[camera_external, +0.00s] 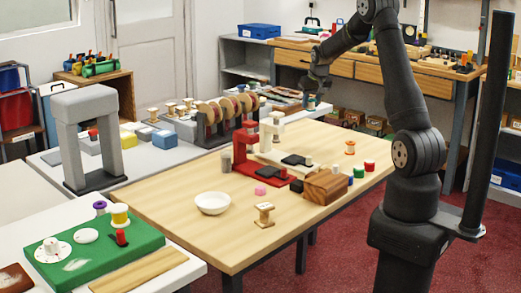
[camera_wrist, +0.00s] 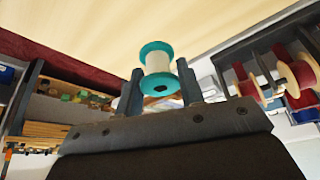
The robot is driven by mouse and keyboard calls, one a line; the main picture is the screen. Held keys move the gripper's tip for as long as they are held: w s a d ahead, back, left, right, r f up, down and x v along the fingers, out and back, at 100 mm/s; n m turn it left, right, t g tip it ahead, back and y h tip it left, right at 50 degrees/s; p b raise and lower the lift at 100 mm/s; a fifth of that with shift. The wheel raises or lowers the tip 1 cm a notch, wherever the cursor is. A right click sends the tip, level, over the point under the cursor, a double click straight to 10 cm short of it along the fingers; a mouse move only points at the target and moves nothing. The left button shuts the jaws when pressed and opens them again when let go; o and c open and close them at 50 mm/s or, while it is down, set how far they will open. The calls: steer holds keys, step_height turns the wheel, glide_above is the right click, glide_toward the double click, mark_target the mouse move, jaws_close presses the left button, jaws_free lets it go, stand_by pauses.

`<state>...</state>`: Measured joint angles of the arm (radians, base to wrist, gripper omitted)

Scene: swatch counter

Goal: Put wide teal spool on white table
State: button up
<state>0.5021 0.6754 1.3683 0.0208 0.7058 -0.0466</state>
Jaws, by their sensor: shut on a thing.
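The wide teal spool (camera_wrist: 157,62) has teal flanges and a cream middle. In the wrist view it sits between the two fingers of my gripper (camera_wrist: 159,80), which is shut on it. In the external view my gripper (camera_external: 311,92) is raised near the far end of the white table; the spool is too small there to make out clearly. The white table (camera_external: 150,166) stands beyond the wooden table and carries a grey arch (camera_external: 83,105) and a rack of large reels (camera_external: 225,108).
The wooden table (camera_external: 160,205) holds a red stand (camera_external: 240,150), a white bowl (camera_external: 212,203), a wooden block (camera_external: 325,187) and small spools. Blue-grey boxes (camera_external: 164,139) and light spools crowd the white table. A green board (camera_external: 95,250) lies at front left.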

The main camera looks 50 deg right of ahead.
steer(key=w+a+r+n+y, duration=0.1)
steer(key=w+a+n, duration=0.25)
steer(key=a, duration=1.25)
steer(key=w+a+r+n+y, duration=0.15)
steer(key=w+a, duration=0.35)
steer(key=a, duration=1.1)
step_height(320, 180, up, 5)
steer(key=d, duration=0.2)
steer(key=s+d+m+h, duration=0.2)
steer(key=s+d+m, duration=0.2)
steer(key=s+d, duration=2.25)
glide_above(314, 159)
step_height(314, 159, down, 16)
steer(key=shift+w+d+f, duration=0.1)
steer(key=shift+w+f, duration=0.05)
steer(key=shift+f, duration=1.95)
